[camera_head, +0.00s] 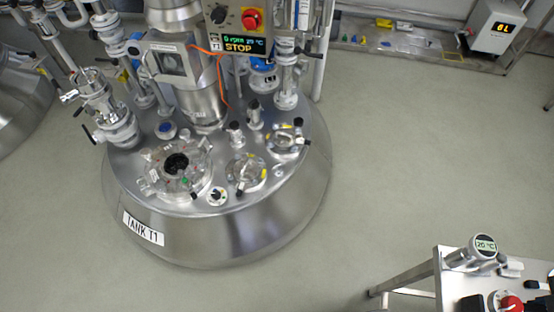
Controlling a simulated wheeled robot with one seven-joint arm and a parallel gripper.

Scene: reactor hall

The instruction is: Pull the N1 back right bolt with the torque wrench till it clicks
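The steel tank labelled TANK T1 (143,229) stands left of the middle. Its lid carries several flanged nozzles. A large round flange (178,168) has a dark centre and small coloured spots around its rim. A smaller flange (246,172) with a black-ended part sits to its right, and another flange (286,141) with yellow and black parts lies behind that. I cannot read an N1 label, so I cannot tell which nozzle is N1 or pick out its back right bolt. I cannot make out a torque wrench for sure. My gripper is not in view.
A column with a STOP display (243,44) and red button rises behind the lid, with pipes beside it. A metal table (450,292) at bottom right bears a 20 °C gauge (485,246) and a red knob (511,304). The floor (420,150) between is clear.

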